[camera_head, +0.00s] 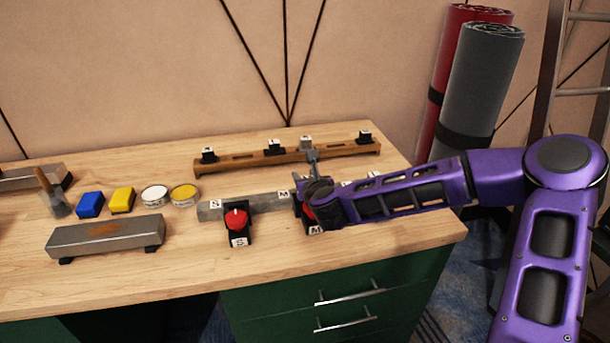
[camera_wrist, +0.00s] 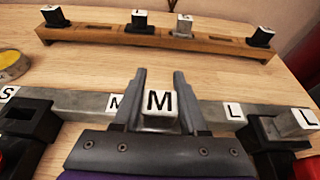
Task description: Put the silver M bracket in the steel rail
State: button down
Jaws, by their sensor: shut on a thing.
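The silver M bracket (camera_wrist: 160,104), topped by a white block marked M, is between the fingers of my gripper (camera_wrist: 159,85) in the wrist view. My gripper is shut on it. The steel rail (camera_wrist: 80,103) runs crosswise behind and beside the fingers, with S, M and L marks; it also shows in the head view (camera_head: 261,202). The bracket is over the middle of the rail, near the M mark. The fingers hide its lower end, so I cannot tell if it touches the rail. In the head view my gripper (camera_head: 312,160) largely hides the bracket.
A wooden rail (camera_head: 240,163) with black and silver labelled pieces stands behind. Black holders with red knobs, one marked S (camera_head: 237,222), stand in front of the steel rail. A silver L piece (camera_wrist: 297,121) is at right.

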jog(key=shift+f, duration=0.2)
grip_release()
jog(key=shift+f, duration=0.15)
notch_tip(320, 180, up, 7)
jog(key=p, duration=0.5)
dwell(0.7)
dwell(0.4)
